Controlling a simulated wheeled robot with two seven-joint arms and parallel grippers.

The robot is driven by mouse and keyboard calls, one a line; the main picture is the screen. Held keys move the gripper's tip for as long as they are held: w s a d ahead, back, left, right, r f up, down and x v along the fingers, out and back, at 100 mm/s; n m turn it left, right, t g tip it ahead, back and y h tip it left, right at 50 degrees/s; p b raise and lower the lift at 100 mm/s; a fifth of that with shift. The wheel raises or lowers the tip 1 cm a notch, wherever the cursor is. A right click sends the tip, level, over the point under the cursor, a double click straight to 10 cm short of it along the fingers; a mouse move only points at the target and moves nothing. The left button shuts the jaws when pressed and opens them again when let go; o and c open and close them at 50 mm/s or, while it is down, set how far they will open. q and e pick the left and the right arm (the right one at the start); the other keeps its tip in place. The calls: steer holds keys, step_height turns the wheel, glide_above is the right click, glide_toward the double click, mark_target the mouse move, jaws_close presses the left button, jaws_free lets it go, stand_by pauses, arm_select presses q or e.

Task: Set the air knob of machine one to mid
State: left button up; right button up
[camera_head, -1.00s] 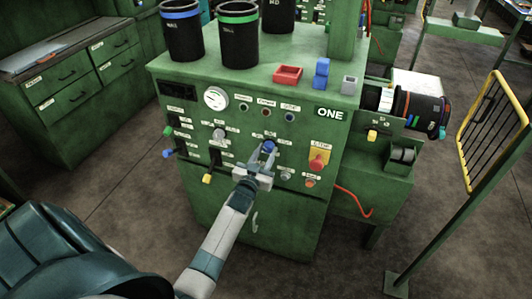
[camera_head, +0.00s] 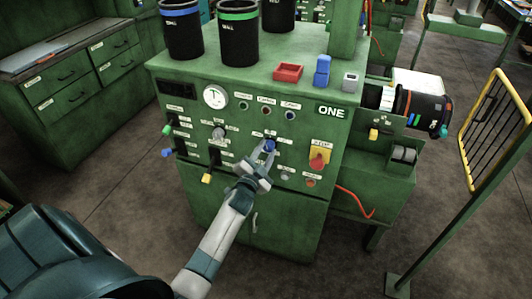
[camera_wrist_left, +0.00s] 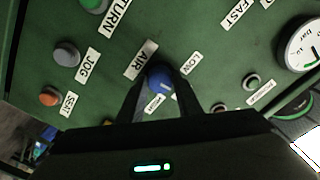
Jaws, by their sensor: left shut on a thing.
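Machine one (camera_head: 245,125) is a green cabinet marked ONE, with knobs, lamps and a dial on its front panel. The air knob (camera_head: 269,146) is blue and sits on the panel left of the red and yellow stop button. In the left wrist view the blue knob (camera_wrist_left: 160,77) lies between the fingertips, below the AIR label (camera_wrist_left: 141,60). My left gripper (camera_head: 266,158) is shut on the knob, its hand rolled at a slant to the panel. The small labels around the knob are partly covered by the fingers. My right gripper does not show.
The stop button (camera_head: 318,161) sits close right of the knob. Black cylinders with blue and green rims, a red tray (camera_head: 288,73) and a blue block (camera_head: 321,71) stand on the machine top. A yellow-framed barrier (camera_head: 497,125) stands at right. Open floor lies left of the machine.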

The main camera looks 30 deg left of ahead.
arm_select(q)
steer(key=shift+m, duration=0.6)
steer(key=o, duration=1)
steer(key=shift+o, duration=0.2)
steer(key=shift+s, duration=0.1)
steer(key=shift+s+d+f, duration=0.1)
steer(key=shift+s, duration=0.3)
steer(key=b+v, duration=0.4)
steer(key=v, duration=1.2)
steer(key=shift+s, duration=0.25)
